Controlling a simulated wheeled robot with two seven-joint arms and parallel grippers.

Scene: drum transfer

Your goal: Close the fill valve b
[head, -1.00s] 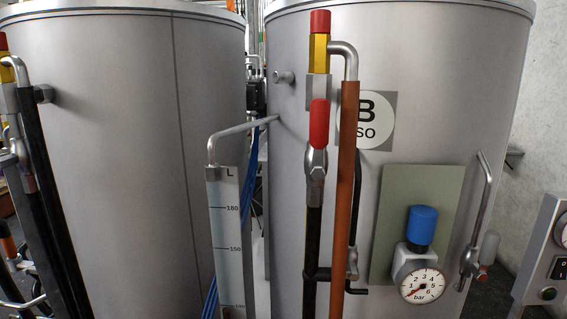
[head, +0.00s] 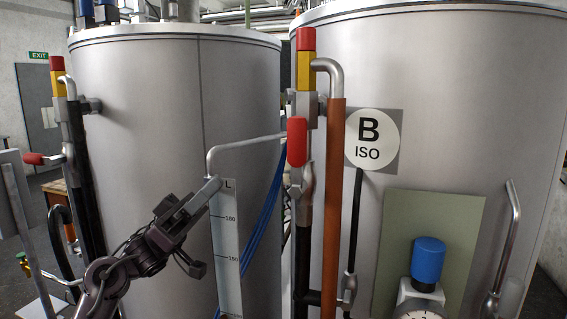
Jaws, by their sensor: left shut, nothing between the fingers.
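The fill valve on tank B (head: 450,120) has a red lever handle (head: 297,142). The lever stands upright, in line with the dark vertical pipe, below a red and yellow fitting (head: 305,60). My left gripper (head: 213,186) reaches in from the lower left, in front of the left tank and by the top of the level gauge. It is shut and empty, left of the red lever and lower than it, apart from it. My right gripper is not in view.
A level gauge (head: 228,245) with a bent pipe, blue cables (head: 262,225) and an orange-brown pipe (head: 333,200) stand near the valve. The left tank (head: 140,130) has a similar valve with a sideways red lever (head: 34,158). A blue-capped regulator (head: 428,260) is at lower right.

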